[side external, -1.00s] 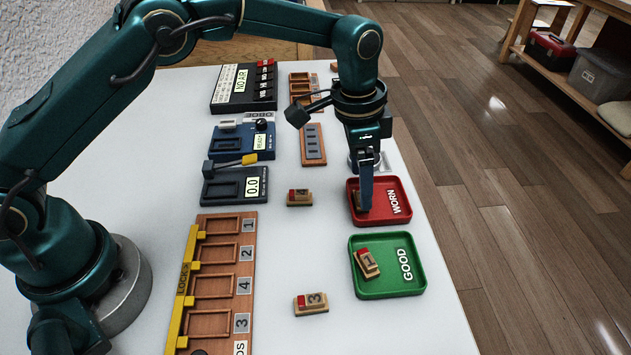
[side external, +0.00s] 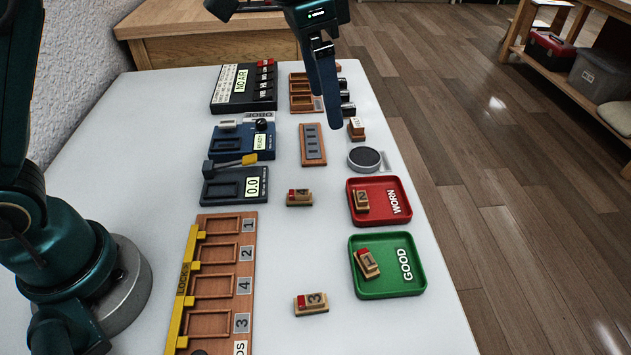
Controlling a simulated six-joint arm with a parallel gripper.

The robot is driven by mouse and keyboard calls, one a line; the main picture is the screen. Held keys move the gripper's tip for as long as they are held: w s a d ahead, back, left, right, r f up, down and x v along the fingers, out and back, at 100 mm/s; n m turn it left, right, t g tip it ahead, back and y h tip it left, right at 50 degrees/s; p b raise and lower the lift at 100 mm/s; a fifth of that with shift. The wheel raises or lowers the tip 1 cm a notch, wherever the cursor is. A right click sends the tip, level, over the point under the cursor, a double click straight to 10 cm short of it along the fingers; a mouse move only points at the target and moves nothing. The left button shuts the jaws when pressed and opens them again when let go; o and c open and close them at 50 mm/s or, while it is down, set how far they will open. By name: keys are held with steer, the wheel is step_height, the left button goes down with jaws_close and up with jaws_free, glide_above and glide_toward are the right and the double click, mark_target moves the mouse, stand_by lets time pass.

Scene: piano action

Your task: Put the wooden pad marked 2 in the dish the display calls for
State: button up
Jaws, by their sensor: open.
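The wooden pad marked 2 (side external: 362,201) lies in the red dish labelled WORN (side external: 397,187), toward its left side. The green dish labelled GOOD (side external: 405,285) stands just in front of it and holds a pad marked 1 (side external: 367,263). My gripper (side external: 331,112) is open and empty, raised above the back right of the table, apart from the pads and dishes. A display on the black box (side external: 240,82) reads NO AIR. A display on the grey scale-like device (side external: 252,187) reads 0.0.
A pad marked 3 (side external: 311,303) and another pad (side external: 299,197), its number too small to read, lie on the table. A wooden rack (side external: 223,223) with numbered slots stands at left. A blue device (side external: 240,140), a round grey disc (side external: 364,158) and a small stamp-like block (side external: 356,128) stand farther back.

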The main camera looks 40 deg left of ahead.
steer(key=s+a+f+n+t, duration=0.1)
steer(key=s+a+n, duration=0.2)
steer(key=s, duration=0.5)
steer(key=s+a+f+n+t+y, duration=0.1)
steer(key=s+a+f+n+t, duration=0.1)
steer(key=s+a, duration=0.4)
steer(key=s+n, duration=0.1)
steer(key=s, duration=0.2)
steer(key=shift+s+n, duration=0.3)
steer(key=shift+n, duration=0.1)
